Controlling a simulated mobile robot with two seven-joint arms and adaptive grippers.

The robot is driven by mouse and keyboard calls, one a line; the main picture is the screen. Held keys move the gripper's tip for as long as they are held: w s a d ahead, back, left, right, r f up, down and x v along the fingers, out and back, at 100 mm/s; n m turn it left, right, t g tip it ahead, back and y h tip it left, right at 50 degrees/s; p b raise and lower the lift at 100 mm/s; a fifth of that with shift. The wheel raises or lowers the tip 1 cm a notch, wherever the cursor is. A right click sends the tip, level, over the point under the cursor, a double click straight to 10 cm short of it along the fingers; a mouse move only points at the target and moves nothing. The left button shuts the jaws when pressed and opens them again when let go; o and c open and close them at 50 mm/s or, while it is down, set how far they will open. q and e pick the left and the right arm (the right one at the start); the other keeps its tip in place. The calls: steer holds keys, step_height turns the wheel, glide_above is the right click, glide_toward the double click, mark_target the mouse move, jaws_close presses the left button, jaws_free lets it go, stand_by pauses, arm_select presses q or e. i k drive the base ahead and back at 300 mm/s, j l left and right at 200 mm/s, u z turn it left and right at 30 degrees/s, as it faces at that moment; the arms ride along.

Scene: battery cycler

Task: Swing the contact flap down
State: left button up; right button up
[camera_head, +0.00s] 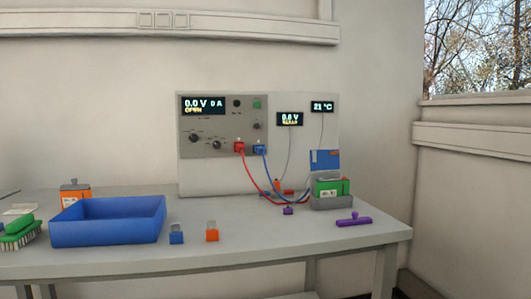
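A blue plate (325,159), which looks like the contact flap, stands raised at the right end of the bench. Below it a green battery (329,187) with an orange band sits in a grey holder (334,203). A red cable and a blue cable run from the cycler panel (218,125) towards this holder. Their far ends are too small to make out. Neither of my grippers is in view.
A blue bin (108,221) stands at the left, with an orange-and-grey battery (74,191) behind it and a green brush (17,234) beside it. A purple tool (354,220) lies near the right edge.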

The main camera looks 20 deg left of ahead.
mark_target(320, 159)
steer(key=i+l+u, duration=0.35)
steer(key=l, duration=0.3)
steer(key=i+l+u, duration=0.2)
steer(key=i+l, duration=0.05)
steer(key=l, duration=0.1)
